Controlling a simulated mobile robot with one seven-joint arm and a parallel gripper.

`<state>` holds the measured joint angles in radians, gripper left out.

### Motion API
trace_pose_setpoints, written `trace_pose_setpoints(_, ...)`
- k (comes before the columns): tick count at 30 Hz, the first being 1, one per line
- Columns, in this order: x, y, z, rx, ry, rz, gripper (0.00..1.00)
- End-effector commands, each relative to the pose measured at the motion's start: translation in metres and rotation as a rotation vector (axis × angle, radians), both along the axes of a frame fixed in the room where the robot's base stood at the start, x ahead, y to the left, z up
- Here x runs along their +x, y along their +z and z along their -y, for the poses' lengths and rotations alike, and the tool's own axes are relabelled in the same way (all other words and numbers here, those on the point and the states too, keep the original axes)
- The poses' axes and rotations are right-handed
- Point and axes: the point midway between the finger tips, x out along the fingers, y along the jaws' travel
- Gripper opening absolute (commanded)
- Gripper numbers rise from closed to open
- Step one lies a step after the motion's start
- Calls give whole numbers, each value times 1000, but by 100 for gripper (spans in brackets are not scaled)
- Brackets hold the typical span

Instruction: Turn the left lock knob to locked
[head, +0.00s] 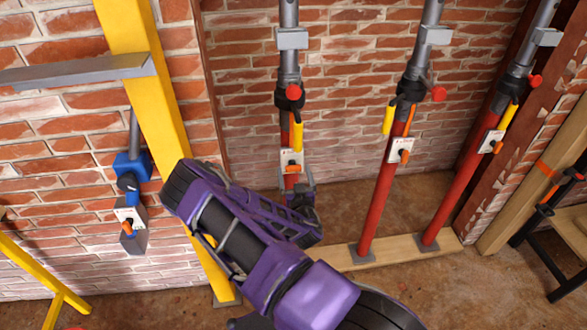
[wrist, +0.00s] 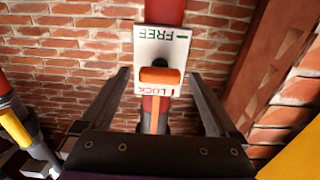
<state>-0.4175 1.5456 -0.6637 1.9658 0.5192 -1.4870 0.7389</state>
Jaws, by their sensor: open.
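The left red prop (head: 287,130) carries a white plate (head: 285,156) with an orange lock knob (head: 292,163). In the wrist view the plate (wrist: 147,50) shows inverted lettering, FREE at the top and LOCK at the bottom. The knob (wrist: 160,76) is an orange bar lying across the picture between the two words. My gripper (head: 298,190) is open in front of this prop. In the wrist view its fingers (wrist: 158,72) stand apart on both sides of the plate, and I see no contact with the knob. In the head view my gripper hides the prop below the plate.
Middle (head: 379,190) and right (head: 461,175) red props have similar plates and knobs. A blue fitting (head: 131,165) with another orange knob (head: 127,228) is on the brick wall at left. A yellow post (head: 140,70) stands close beside my arm. A wooden sill (head: 385,250) runs along the floor.

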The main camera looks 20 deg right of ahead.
Motion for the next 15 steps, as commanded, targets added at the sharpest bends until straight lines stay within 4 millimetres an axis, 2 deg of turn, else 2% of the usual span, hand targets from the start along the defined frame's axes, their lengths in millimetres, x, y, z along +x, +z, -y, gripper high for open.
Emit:
trace_pose_setpoints(6,19,0,6,0,0,-1,95)
trace_pose_setpoints(15,22,0,7,0,0,-1,95)
